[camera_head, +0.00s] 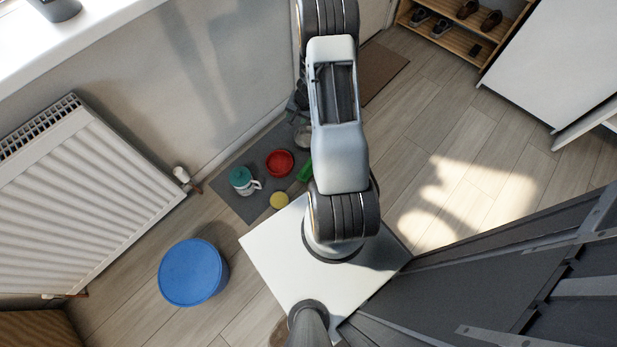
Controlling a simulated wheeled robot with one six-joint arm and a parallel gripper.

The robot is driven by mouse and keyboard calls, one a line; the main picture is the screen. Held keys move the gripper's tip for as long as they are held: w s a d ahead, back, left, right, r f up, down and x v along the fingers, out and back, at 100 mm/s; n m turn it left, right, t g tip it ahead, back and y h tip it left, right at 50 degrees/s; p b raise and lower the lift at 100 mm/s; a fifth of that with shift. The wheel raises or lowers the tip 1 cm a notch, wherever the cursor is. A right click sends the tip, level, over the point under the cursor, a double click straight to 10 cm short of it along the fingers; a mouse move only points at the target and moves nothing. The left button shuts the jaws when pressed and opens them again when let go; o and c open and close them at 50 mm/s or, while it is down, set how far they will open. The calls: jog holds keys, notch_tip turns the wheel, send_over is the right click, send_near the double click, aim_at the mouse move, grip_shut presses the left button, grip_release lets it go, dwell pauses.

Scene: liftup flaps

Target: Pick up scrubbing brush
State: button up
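No scrubbing brush can be made out for certain. A green object (305,171) shows only in part beside my arm, on the dark grey mat (236,206); it may be the brush, but its shape is hidden. My arm runs up the middle of the view and covers the mat's right side. Dark parts that seem to be my gripper (298,106) show at the arm's left edge, above the mat's far end. Its fingers are too hidden to tell whether they are open or hold anything.
On the mat are a teal-and-white mug (242,181), a red bowl (280,162), a yellow round item (279,200) and a greyish dish (303,136). A blue round stool or tub (192,272) stands left. A radiator (85,195) lines the wall. Floor at right is clear.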

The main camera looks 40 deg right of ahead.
jog(key=s+d+f+m+b, duration=0.1)
jog(key=s+f+b, duration=0.1)
jog(key=f, duration=0.7)
jog(key=s+d+f+m+g+b, duration=0.1)
jog(key=f+b, duration=0.2)
jog(key=f, duration=0.6)
jog(key=s+d+f+m+b, duration=0.1)
jog(key=s+f+b, duration=0.1)
jog(key=f, duration=0.8)
jog(key=shift+s+d+h+b, duration=0.3)
jog(key=shift+h+b, duration=0.1)
jog(key=shift+b, duration=0.1)
jog(key=shift+b+x, duration=1.75)
jog(key=shift+x, duration=1.55)
jog(key=shift+w, duration=0.1)
grip_shut()
